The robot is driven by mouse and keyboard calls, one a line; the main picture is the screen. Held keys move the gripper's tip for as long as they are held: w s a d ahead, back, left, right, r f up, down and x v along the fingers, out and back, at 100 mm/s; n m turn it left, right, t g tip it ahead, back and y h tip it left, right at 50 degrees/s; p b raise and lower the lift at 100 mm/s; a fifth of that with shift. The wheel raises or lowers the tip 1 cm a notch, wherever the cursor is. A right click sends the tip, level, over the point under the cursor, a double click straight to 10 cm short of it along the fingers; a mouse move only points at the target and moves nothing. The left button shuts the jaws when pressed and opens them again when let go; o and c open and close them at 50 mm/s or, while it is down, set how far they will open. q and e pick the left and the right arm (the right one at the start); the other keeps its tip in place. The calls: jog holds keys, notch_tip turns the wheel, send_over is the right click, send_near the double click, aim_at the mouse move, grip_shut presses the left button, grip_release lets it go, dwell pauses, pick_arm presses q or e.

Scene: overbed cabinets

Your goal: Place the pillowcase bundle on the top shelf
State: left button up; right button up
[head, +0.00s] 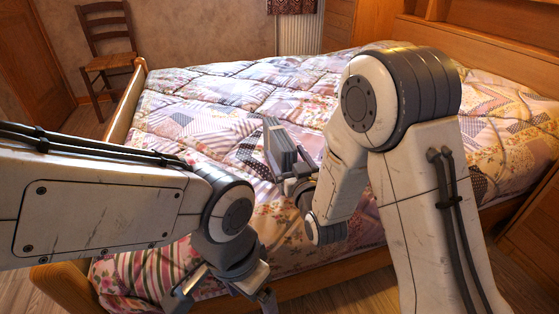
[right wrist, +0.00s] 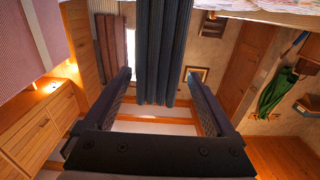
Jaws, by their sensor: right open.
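My right gripper (head: 277,138) is in front of the quilt near the middle of the head view. Its two dark fingers stand wide apart in the right wrist view (right wrist: 160,78), with nothing between them. My left gripper (head: 222,293) hangs low near the bed's foot end, partly cut by the lower frame edge. I cannot make out the pillowcase bundle in either view. The top shelf is not clearly visible; only the lower part of wooden cabinetry (head: 480,42) shows at the upper right.
A bed with a patchwork quilt (head: 190,100) fills the middle, with a wooden frame (head: 123,112). A chair (head: 106,45) stands at the back left. The right wrist view shows a blue curtain (right wrist: 163,50), wooden drawers (right wrist: 40,125) and a hanging green cloth (right wrist: 275,92).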

aim_at(281, 141)
jog(key=b+x, duration=0.1)
jog(key=x, duration=0.3)
jog(key=shift+w+r+b, duration=0.2)
jog(key=shift+w+b, duration=0.1)
jog(key=shift+w, duration=0.1)
jog(key=shift+w+a+r, duration=0.1)
jog(key=shift+w+a, duration=0.05)
jog(key=shift+w, duration=0.35)
grip_shut()
